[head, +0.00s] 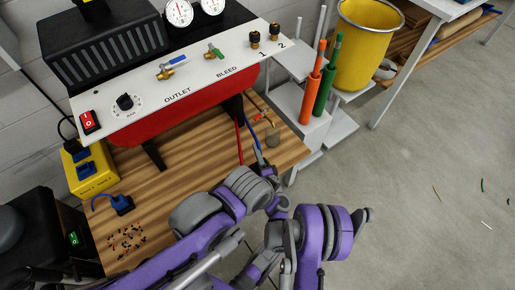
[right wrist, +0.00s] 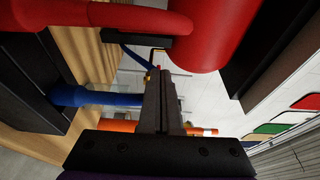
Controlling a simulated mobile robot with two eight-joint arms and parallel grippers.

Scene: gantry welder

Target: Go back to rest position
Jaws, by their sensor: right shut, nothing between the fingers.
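My right gripper (head: 260,157) is beside the right part of the wooden bench, near the red and blue hoses, in the head view. In the right wrist view its two fingers (right wrist: 162,88) are together with nothing between them. The blue hose (right wrist: 85,97) runs to the left of the fingers, and the red hose (right wrist: 135,17) crosses above them. I cannot tell whether the gripper touches either hose. My purple arm links fill the lower middle of the head view.
The control panel (head: 190,82) with gauges and valves overhangs the wooden bench (head: 175,190). Its red tank (right wrist: 215,35) is close above the right gripper. Orange and green tubes (head: 311,97) and a yellow bucket (head: 367,48) stand to the right. The grey floor (head: 430,150) is mostly clear.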

